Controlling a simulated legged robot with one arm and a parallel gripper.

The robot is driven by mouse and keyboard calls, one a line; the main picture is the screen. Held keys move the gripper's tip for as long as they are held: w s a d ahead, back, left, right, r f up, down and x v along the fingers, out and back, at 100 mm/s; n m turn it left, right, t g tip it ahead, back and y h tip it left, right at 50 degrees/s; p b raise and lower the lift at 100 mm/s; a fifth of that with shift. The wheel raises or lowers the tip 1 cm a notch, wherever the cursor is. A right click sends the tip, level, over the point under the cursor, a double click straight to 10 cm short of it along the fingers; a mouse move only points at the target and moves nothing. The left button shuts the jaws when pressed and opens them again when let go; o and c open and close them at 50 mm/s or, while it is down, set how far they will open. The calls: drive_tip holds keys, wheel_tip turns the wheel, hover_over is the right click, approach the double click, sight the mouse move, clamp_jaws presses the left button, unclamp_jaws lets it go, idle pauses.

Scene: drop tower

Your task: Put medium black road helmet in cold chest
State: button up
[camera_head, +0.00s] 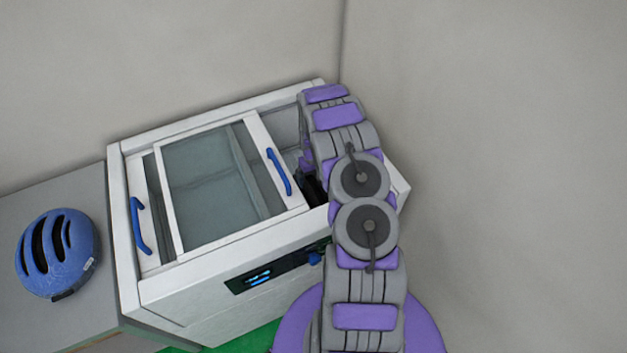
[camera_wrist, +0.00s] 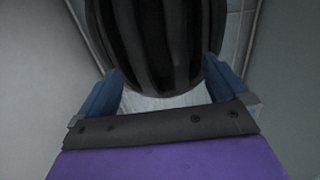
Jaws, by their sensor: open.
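The cold chest (camera_head: 230,262) is a white box with sliding glass lids, and its right end is uncovered. My arm reaches down into that opening. A black ribbed helmet (camera_wrist: 160,40) fills the upper middle of the wrist view, inside the chest. My gripper (camera_wrist: 165,78) is open, with one blue finger on each side of the helmet's near end; I cannot tell whether they touch it. In the head view my arm and the chest rim hide most of the gripper and the helmet.
A blue helmet (camera_head: 57,252) lies on the grey counter (camera_head: 95,318) left of the chest. A glass lid (camera_head: 215,185) with a blue handle (camera_head: 279,172) lies just left of my arm. Walls stand close behind the chest and to the right.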

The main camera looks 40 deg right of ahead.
drive_tip(key=s+a+r, duration=0.2)
drive_tip(key=a+r, duration=0.3)
drive_tip(key=r, duration=0.5)
drive_tip(key=s+a+r+p, duration=0.1)
drive_tip(key=s+a+r, duration=0.3)
drive_tip(key=r, duration=0.6)
drive_tip(key=s+a+r, duration=0.1)
drive_tip(key=a+r, duration=0.5)
drive_tip(key=r, duration=0.4)
drive_tip(key=s+a+r+n+g, duration=0.1)
drive_tip(key=s+a+r, duration=0.9)
drive_tip(key=s, duration=0.4)
drive_tip(key=s+a, duration=0.3)
drive_tip(key=s, duration=0.4)
drive_tip(key=s+a+r+n, duration=0.1)
drive_tip(key=s+a, duration=0.2)
drive_tip(key=s, duration=0.4)
drive_tip(key=shift+a+n+g, duration=0.15)
drive_tip(key=shift+n+g, duration=0.15)
drive_tip(key=shift+g, duration=0.1)
drive_tip(key=shift+w, duration=0.1)
